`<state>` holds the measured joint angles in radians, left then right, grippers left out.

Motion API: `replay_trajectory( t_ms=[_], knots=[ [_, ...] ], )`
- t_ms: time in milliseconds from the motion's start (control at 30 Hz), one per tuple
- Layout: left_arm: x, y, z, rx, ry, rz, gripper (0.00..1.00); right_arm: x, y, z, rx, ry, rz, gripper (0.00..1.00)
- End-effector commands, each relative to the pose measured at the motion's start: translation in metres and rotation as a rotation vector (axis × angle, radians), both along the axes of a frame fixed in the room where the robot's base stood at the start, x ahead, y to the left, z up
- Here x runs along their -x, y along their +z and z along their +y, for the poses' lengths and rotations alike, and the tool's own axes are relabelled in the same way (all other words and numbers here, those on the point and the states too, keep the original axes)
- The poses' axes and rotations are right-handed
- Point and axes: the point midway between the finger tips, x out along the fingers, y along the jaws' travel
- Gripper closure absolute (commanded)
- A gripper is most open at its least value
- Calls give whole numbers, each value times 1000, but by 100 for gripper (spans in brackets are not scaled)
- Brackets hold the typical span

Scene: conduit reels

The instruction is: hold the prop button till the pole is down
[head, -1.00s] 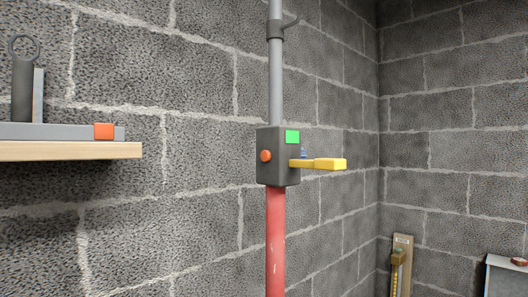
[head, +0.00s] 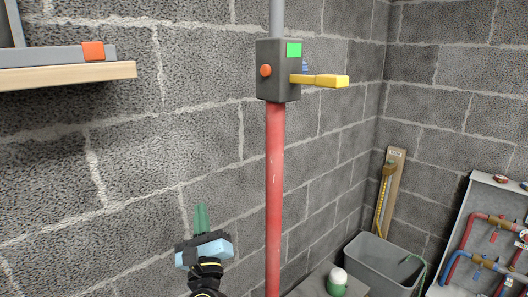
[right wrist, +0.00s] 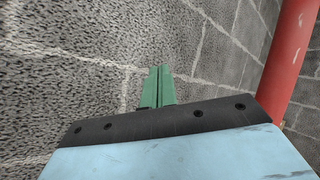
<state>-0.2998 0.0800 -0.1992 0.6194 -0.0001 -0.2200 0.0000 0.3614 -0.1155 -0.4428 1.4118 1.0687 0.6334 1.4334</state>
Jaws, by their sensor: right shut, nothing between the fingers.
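The prop stands upright in the head view, with a red lower tube (head: 274,190) and a grey upper pole (head: 277,18). A dark box (head: 272,88) joins them. My left gripper is not in view.
A wooden shelf (head: 70,76) at upper left holds a grey base with an orange block (head: 93,51). At lower right are a grey bin (head: 380,262), a green-and-white container (head: 337,281) and a panel of red and blue pipes (head: 485,240). Block walls stand behind.

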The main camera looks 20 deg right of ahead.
Motion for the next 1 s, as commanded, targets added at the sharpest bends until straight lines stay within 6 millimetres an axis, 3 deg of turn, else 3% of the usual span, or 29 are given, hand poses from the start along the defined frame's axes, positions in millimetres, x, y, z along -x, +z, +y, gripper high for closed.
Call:
replay_trajectory(
  t_ms=[33, 200, 300, 400, 500, 600, 1000],
  knots=[
    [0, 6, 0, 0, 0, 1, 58, 2, 44, -1, -137, 30, -79, 100],
    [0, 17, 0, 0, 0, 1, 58, 23, 160, -10, -640, 189, -321, 100],
    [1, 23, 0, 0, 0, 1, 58, 42, 216, -15, -927, 314, -448, 100],
    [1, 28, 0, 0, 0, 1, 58, 59, 258, -19, -1168, 438, -544, 100],
    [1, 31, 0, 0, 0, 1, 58, 72, 284, -20, -1342, 537, -604, 100],
    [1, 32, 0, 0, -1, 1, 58, 79, 297, -21, -1441, 593, -633, 100],
    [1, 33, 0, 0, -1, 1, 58, 80, 299, -21, -1474, 610, -640, 100]
  ],
)
